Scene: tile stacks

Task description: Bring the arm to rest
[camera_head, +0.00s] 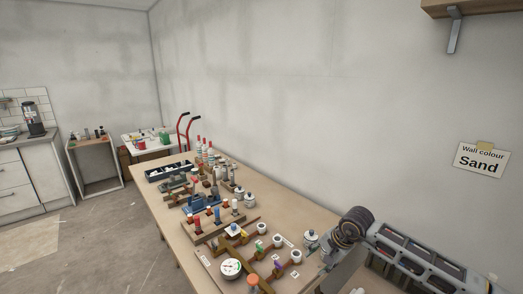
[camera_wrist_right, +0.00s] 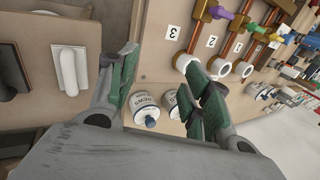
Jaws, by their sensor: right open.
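My right gripper (camera_head: 331,256) hangs above the near right part of the workbench (camera_head: 172,211); my grey arm comes in from the right. In the right wrist view the gripper (camera_wrist_right: 160,68) has its two green-padded fingers spread wide, with nothing held between them. Two labelled tins (camera_wrist_right: 146,108) lie below and beyond the fingers, partly hidden by the right finger. Whether the fingers touch anything cannot be told. My left gripper is not in view.
A white-handled float (camera_wrist_right: 68,68) lies at left in the wrist view. A round dial (camera_head: 231,267) and several racks (camera_head: 208,228) crowd the bench. The wall stands behind; open floor (camera_head: 80,250) lies left.

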